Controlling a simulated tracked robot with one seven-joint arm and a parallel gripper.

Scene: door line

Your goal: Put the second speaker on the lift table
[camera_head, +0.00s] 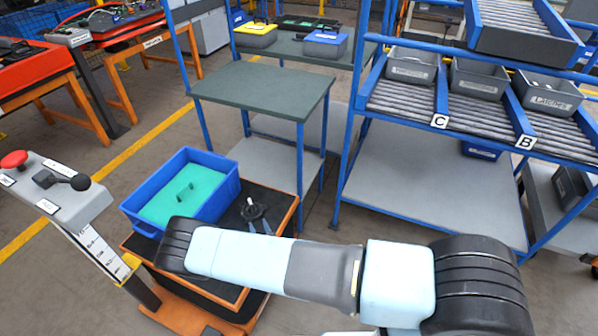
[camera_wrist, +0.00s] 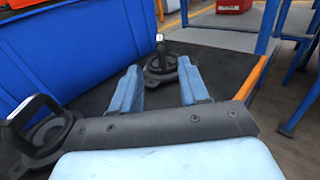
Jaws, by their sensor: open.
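A dark lift table (camera_head: 284,200) with orange edges stands in front of me. One speaker (camera_head: 249,209), a black round ring with an upright grey handle, is on its top, right of the blue crate; it also shows in the wrist view (camera_wrist: 158,67). A second similar black ring with a handle (camera_wrist: 40,130) is at the lower left of the wrist view, close to the crate; my arm hides that area in the head view. My gripper (camera_wrist: 161,79) is open and empty, its two fingers pointing towards the farther speaker; I cannot tell whether they touch it.
A blue crate (camera_head: 226,196) with a green insert takes up the table's left part. A control post (camera_head: 60,195) with a red button stands left. A green-topped bench (camera_head: 262,88) and a blue rack (camera_head: 420,185) with grey bins stand behind.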

